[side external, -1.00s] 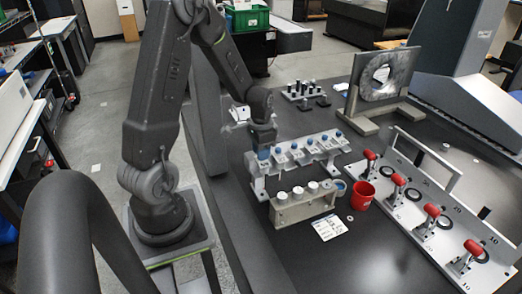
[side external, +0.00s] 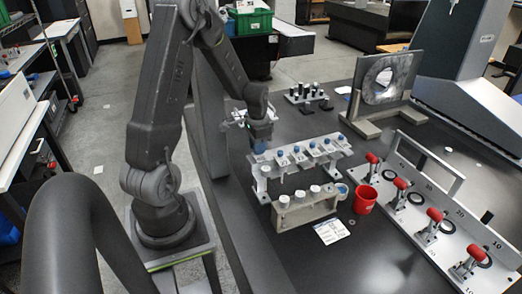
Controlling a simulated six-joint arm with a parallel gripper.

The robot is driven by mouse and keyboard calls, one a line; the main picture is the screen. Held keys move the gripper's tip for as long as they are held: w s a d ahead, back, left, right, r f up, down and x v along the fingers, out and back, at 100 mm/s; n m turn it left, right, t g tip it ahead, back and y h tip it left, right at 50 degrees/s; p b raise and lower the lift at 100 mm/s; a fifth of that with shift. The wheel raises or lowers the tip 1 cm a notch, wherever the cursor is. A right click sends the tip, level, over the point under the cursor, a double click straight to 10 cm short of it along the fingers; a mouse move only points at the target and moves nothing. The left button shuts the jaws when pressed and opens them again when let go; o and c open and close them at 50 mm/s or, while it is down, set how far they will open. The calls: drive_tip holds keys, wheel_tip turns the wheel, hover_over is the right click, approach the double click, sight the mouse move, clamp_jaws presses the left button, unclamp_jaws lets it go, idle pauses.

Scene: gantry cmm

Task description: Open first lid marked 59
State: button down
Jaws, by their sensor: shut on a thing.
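A pale grey rack (side external: 318,158) stands on the dark table with a row of small blue-topped lids (side external: 341,139) along it. My gripper (side external: 260,146) points down at the rack's left end. It is shut on the leftmost lid, of which only a little blue shows between and below the fingers. I cannot tell from this view whether that lid is seated or lifted. The number markings on the lids are too small to read, so I cannot pick out 59.
A beige block with white-capped vials (side external: 314,190), a red cup (side external: 364,199) and a white label card (side external: 331,231) are in front of the rack. A plate with red-handled clamps (side external: 434,230) is at right. A black-pegged stand (side external: 308,95) and a ring fixture (side external: 363,85) are behind.

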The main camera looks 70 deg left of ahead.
drive_tip(key=c, duration=1)
unclamp_jaws()
wheel_tip(320, 180, up, 14)
drive_tip(key=shift+f, duration=0.1)
drive_tip(key=s+d+r+t+y, duration=0.1)
drive_tip(key=d+r, duration=0.2)
drive_tip(key=d, duration=0.4)
drive_tip(key=s+d+r+t, duration=0.1)
drive_tip(key=d+r, duration=0.2)
drive_tip(key=d, duration=0.4)
drive_tip(key=s+d+t, duration=0.1)
drive_tip(key=s+d, duration=0.1)
drive_tip(key=d, duration=0.1)
drive_tip(key=s+d+r+t, duration=0.1)
drive_tip(key=s+d, duration=0.2)
drive_tip(key=d, duration=0.1)
drive_tip(key=s+d+r+t+h, duration=0.1)
drive_tip(key=s+d, duration=0.2)
drive_tip(key=d, duration=0.1)
drive_tip(key=shift+s+d+t, duration=0.1)
drive_tip(key=shift+d+t, duration=0.1)
drive_tip(key=shift+t, duration=0.1)
